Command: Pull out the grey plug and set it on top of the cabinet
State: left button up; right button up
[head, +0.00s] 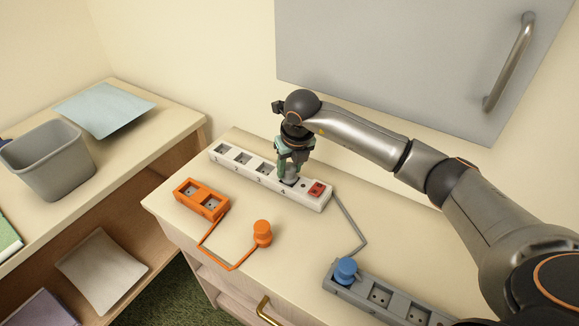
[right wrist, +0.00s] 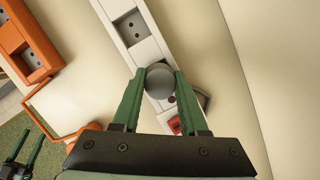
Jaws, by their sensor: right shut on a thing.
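The grey plug (head: 290,175) is at the socket nearest the red switch of the white power strip (head: 251,171). In the right wrist view the plug (right wrist: 159,77) is a round grey knob between the fingertips. My right gripper (head: 289,172) is shut on it from above; it also shows in the right wrist view (right wrist: 160,80). I cannot tell whether the plug is fully seated. The strip lies on the pale cabinet top (head: 300,240). My left gripper (right wrist: 28,135) shows only at the lower left of the right wrist view, its fingers apart and empty.
An orange socket block (head: 201,198) is corded to an orange plug (head: 262,233) on the cabinet. A blue plug (head: 345,270) is at a grey strip (head: 385,297) in front. A grey wall cupboard (head: 400,60) hangs behind.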

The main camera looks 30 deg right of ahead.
aim_at(290, 166)
jog(key=shift+r+p, duration=0.75)
jog(key=shift+r, duration=0.35)
grip_shut()
jog(key=shift+r+p, duration=1.55)
jog(key=shift+r, duration=0.9)
